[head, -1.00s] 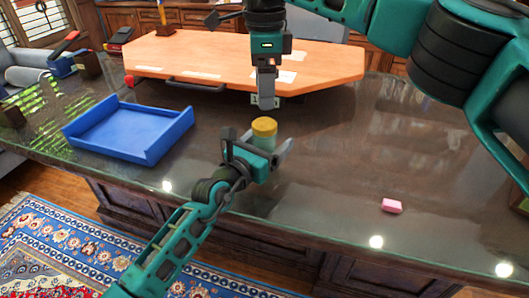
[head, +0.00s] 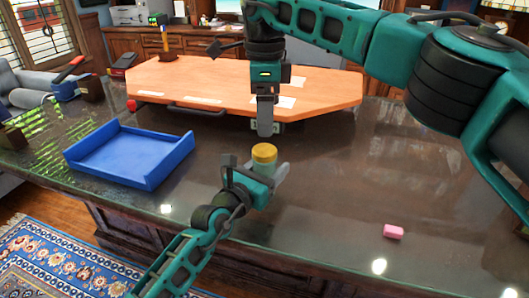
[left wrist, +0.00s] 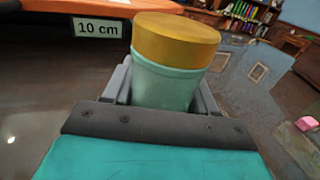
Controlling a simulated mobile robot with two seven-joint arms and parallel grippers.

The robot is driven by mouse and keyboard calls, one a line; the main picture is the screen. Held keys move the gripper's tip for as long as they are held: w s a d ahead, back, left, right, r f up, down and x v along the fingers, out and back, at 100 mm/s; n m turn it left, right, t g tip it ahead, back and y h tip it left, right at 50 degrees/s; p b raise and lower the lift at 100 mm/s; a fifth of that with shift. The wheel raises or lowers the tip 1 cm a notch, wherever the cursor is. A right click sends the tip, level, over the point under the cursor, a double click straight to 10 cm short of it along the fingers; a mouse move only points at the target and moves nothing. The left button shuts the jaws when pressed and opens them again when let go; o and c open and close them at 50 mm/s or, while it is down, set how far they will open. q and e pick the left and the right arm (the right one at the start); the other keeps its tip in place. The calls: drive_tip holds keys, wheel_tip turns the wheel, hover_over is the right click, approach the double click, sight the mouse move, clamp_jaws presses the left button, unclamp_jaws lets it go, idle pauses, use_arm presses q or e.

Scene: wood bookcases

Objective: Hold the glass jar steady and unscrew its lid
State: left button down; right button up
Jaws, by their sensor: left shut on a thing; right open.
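The glass jar (head: 263,168) is pale green and stands upright on the dark glossy counter. Its yellow lid (head: 264,152) sits on top. In the left wrist view the jar (left wrist: 165,85) and the lid (left wrist: 176,40) fill the space between my fingers. My left gripper (head: 265,174) is shut on the jar's body, below the lid. My right gripper (head: 265,130) points down above and slightly behind the jar, apart from the lid. It is open and empty; its fingers are seen nearly edge-on.
A blue tray (head: 183,153) lies on the counter to the left. An orange wooden board (head: 210,72) with papers is behind. A pink block (head: 393,231) lies at the right front.

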sight(264, 149)
drive_tip(key=m, duration=0.4)
drive_tip(key=shift+m, duration=0.3)
drive_tip(key=m, duration=0.8)
drive_tip(key=shift+m, duration=0.4)
drive_tip(key=m, duration=0.3)
drive_tip(key=shift+m, duration=0.4)
drive_tip(key=m, duration=0.3)
drive_tip(key=shift+m, duration=0.3)
drive_tip(key=m, duration=0.5)
drive_tip(key=shift+m, duration=0.3)
drive_tip(key=m, duration=0.8)
drive_tip(key=shift+m, duration=0.4)
drive_tip(key=shift+f, duration=4.05)
